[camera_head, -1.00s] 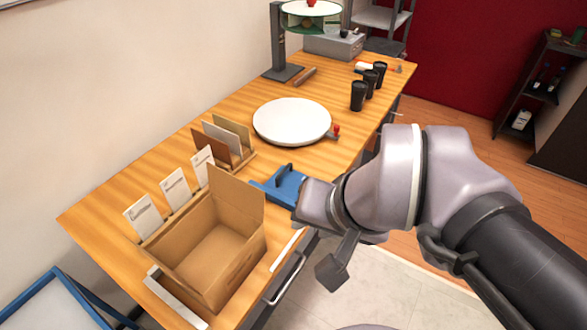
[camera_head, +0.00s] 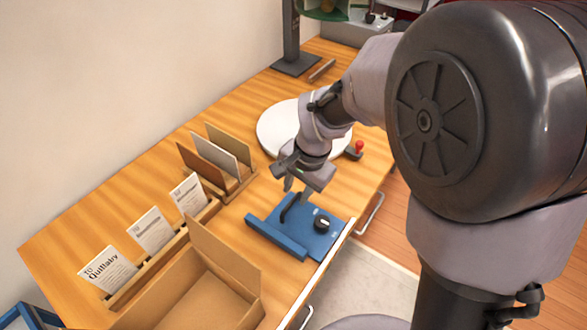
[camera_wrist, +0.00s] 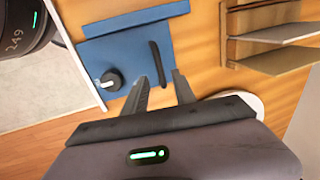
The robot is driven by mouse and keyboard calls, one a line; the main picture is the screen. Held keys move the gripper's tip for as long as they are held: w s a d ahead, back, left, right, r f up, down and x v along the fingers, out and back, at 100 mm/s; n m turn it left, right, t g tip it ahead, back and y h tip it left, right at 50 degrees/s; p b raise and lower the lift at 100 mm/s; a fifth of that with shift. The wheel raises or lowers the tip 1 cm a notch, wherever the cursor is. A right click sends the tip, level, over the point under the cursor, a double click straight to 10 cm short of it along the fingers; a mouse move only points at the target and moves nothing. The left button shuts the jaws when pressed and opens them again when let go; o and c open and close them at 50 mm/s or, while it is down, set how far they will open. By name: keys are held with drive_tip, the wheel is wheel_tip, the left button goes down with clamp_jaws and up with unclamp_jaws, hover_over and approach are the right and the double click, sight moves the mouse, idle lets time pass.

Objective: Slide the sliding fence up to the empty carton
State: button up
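The sliding fence is a blue piece (camera_head: 279,239) with a raised face on its carton side and a dark upright handle bar (camera_head: 290,208). A black knob (camera_head: 322,224) sits on its flat blue plate. The fence face also shows at the top of the wrist view (camera_wrist: 135,19). The empty open carton (camera_head: 205,308) stands left of the fence, with bare table between them; its near part is cut off. My gripper (camera_head: 294,188) points down over the handle. Its fingers (camera_wrist: 160,76) are apart, with the handle lined up between them; contact cannot be told.
A card rack (camera_head: 160,256) stands behind the carton, and a sorter with upright panels (camera_head: 240,181) stands behind the fence. A white round plate (camera_head: 277,128) with a red-knobbed lever (camera_head: 358,148) lies beyond my gripper. The table's front edge runs close to the fence.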

sight(294, 200)
drive_tip(key=shift+w+a+f+b, duration=0.1)
drive_tip(key=shift+w+f+b, duration=0.1)
drive_tip(key=shift+f, duration=0.55)
drive_tip(key=shift+w+a+f+b, duration=0.1)
drive_tip(key=shift+f+b, duration=0.1)
drive_tip(key=shift+f, duration=0.55)
clamp_jaws()
